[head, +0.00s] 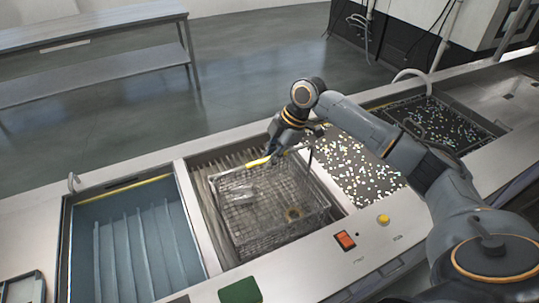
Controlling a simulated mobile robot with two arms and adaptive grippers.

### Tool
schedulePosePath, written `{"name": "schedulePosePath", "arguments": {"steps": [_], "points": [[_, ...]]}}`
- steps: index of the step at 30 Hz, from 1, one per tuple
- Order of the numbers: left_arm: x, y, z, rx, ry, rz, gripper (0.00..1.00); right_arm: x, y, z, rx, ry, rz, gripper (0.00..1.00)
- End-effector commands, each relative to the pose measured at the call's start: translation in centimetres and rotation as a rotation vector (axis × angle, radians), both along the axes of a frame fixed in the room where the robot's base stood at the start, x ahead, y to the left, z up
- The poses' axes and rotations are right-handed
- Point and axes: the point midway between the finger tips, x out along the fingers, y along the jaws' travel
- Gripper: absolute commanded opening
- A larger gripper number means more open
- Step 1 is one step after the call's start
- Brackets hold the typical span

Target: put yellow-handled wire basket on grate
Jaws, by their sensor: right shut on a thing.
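The yellow-handled wire basket (265,205) is in the middle of the head view, a rectangular wire mesh box. A yellow handle (257,162) shows at its far side. My right gripper (275,150) comes in from the right and is shut on the basket at this handle. The slatted metal grate (205,170) lies in the bay under the basket, with its slats showing to the left and behind. The basket is over the grate; I cannot tell whether it touches it. Something round and brownish shows through the mesh. My left gripper is not in view.
A blue tank (135,240) with upright dividers is to the left. A speckled panel (355,170) and a dark speckled basin (435,120) are to the right. An orange-red switch (345,240), a yellow button (383,219) and a green pad (240,291) lie along the front.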

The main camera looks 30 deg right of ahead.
Motion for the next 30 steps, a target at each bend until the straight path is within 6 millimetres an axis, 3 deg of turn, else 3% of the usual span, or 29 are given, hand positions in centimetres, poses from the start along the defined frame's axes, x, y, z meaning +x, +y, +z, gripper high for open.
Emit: {"name": "schedulePosePath", "arguments": {"steps": [6,7,10,22,30], "points": [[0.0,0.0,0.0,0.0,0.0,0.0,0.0,0.1,0.1,0.1,0.003,-0.005,-0.001,0.0],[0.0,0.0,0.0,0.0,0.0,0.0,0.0,0.0,0.0,-0.2,0.0,0.0,0.0,0.15],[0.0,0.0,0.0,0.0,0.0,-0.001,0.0,0.0,0.0,-0.2,0.0,0.001,0.0,0.34],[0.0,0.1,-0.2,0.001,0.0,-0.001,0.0,-0.1,-0.3,0.5,0.0,-0.001,-0.001,0.34],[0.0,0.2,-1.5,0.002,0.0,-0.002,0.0,-0.8,-2.2,5.0,0.0,-0.005,-0.001,0.34]]}}
